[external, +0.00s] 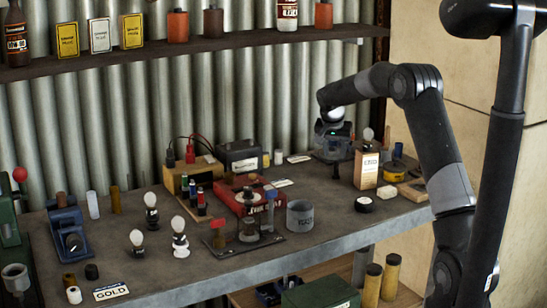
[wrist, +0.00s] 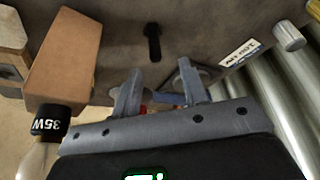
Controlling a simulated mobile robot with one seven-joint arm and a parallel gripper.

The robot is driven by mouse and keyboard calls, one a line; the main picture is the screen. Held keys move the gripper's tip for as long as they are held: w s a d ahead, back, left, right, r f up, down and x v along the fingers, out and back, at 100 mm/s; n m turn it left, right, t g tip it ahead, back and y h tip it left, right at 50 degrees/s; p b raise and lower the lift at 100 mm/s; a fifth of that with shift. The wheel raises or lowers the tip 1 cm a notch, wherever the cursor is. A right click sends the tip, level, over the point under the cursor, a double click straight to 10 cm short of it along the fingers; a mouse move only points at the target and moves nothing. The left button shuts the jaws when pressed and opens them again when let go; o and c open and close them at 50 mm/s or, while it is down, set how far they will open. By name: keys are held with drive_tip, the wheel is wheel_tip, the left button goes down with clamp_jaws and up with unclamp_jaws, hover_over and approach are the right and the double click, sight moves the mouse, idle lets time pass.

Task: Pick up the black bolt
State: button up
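The black bolt (wrist: 153,42) lies on the dark workbench, just beyond my fingertips in the wrist view. Its wider head is toward the top of the picture and its shank points down. In the external view a small dark shape (external: 336,172) below my gripper appears to be the bolt. My gripper (wrist: 158,85) is open, its two grey fingers apart with no bolt between them. In the external view my gripper (external: 333,148) hangs over the back right of the bench. Something red and grey behind the fingers is partly hidden.
Corrugated wall (external: 240,100) stands behind.

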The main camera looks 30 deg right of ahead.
sight(337, 167)
drive_tip(key=x, duration=0.7)
drive_tip(key=shift+s+f, duration=0.25)
clamp_jaws()
